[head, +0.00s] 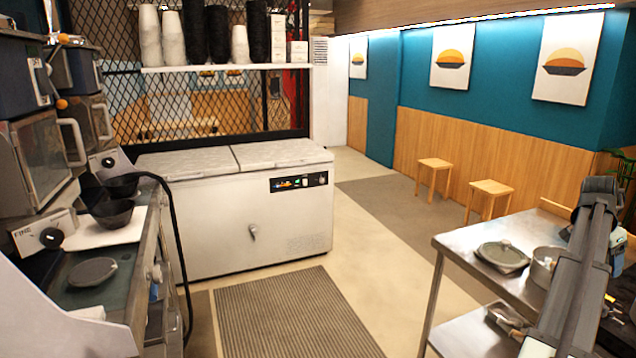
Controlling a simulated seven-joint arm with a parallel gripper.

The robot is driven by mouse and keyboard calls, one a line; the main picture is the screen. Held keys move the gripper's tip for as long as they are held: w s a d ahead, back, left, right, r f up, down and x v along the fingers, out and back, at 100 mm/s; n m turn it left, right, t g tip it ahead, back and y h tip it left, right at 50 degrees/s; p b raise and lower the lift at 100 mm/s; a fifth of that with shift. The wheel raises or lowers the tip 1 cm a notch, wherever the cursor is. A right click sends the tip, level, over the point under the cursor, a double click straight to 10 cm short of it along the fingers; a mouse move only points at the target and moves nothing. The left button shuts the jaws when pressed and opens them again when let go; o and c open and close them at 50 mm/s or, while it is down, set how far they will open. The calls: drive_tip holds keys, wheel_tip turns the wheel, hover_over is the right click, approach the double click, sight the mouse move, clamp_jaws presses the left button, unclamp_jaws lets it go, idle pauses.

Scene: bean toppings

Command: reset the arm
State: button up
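My arm's grey and black links (580,265) rise from the bottom right corner to a bent joint near the right edge. They pass in front of the steel table (468,245). I cannot make out my gripper or its fingers in the head view. What it may hold is not shown.
On the steel table stand a lidded dish (503,256) and a metal pot (544,267) close to my arm. A counter with black bowls (113,212) is at left. A white chest freezer (240,215) stands behind. The floor with a ribbed mat (290,315) is clear.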

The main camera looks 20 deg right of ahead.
drive_tip(key=w+a+f+n+t, duration=0.1)
drive_tip(key=w+a+f+n, duration=0.25)
drive_tip(key=f, duration=0.45)
drive_tip(key=w+a+f+n+t, duration=0.1)
drive_tip(key=w+a+f+n, duration=0.15)
drive_tip(key=a+f, duration=0.4)
drive_tip(key=w+a+f+n+t, duration=0.1)
drive_tip(key=w+a+f+n, duration=0.15)
drive_tip(key=f, duration=0.65)
drive_tip(key=w+a+f+n+g+y, duration=0.1)
drive_tip(key=w+a+f+n+y, duration=0.1)
drive_tip(key=a+f, duration=0.9)
drive_tip(key=w+a+f+n+y, duration=0.2)
drive_tip(key=a+f, duration=0.8)
drive_tip(key=a, duration=0.1)
drive_tip(key=s+a+f+n+g+y, duration=0.1)
drive_tip(key=s+a+f+g, duration=0.15)
drive_tip(key=a+f, duration=0.6)
drive_tip(key=s+a+f+n+g+y, duration=0.1)
drive_tip(key=s+a+f+n, duration=0.2)
drive_tip(key=a, duration=1)
drive_tip(key=s+a+f+n+g, duration=0.2)
drive_tip(key=s+a+f, duration=0.2)
drive_tip(key=s+a, duration=0.3)
drive_tip(key=s+a+f+n+g+h, duration=0.1)
drive_tip(key=s+a+f, duration=0.4)
drive_tip(key=a, duration=0.6)
drive_tip(key=shift+s+a+f+n+g+h, duration=0.15)
drive_tip(key=shift+s+f+n+g+h, duration=0.2)
drive_tip(key=shift+s+n, duration=0.55)
